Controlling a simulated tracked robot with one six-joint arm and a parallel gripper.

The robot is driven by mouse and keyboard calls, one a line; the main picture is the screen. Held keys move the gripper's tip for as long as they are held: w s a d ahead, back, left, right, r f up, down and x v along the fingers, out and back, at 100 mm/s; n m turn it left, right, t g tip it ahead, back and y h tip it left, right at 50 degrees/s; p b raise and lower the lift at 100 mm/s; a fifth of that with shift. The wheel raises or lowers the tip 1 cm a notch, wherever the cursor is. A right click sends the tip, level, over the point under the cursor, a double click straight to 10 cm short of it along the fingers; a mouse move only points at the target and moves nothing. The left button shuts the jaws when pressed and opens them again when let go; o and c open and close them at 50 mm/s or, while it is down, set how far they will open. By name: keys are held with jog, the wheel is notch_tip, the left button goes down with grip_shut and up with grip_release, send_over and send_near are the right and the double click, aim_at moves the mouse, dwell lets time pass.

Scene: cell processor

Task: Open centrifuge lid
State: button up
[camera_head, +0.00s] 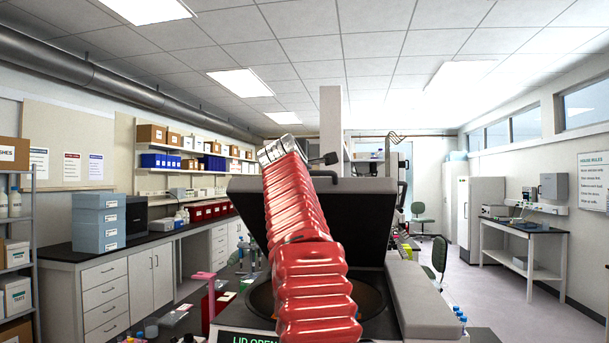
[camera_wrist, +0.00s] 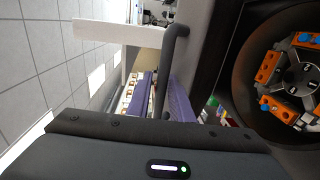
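The centrifuge (camera_head: 425,300) stands straight ahead in the head view. Its dark lid (camera_head: 362,215) is raised and tilted back. The partly cropped green display (camera_head: 253,340) reads "LID OPEN". My red ribbed arm crosses in front of the lid and hides part of the bowl. In the wrist view, the rotor (camera_wrist: 296,76) with orange holders shows inside the open bowl at right. A dark curved bar (camera_wrist: 174,75) crosses the middle of that view.
A long bench (camera_head: 75,252) with boxes and drawers runs along the left. Small bottles and a pink-topped container (camera_head: 203,276) stand left of the centrifuge. Blue-capped tubes (camera_head: 460,316) stand at its right. A side table (camera_head: 522,235) is farther right, with clear floor before it.

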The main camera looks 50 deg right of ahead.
jog(key=shift+a, duration=0.15)
jog(key=f+v, duration=0.1)
jog(key=v, duration=1.2)
jog(key=shift+s+a+r, duration=0.15)
jog(key=shift+s+r, duration=0.1)
jog(key=shift+r, duration=0.3)
jog(key=shift+c, duration=0.2)
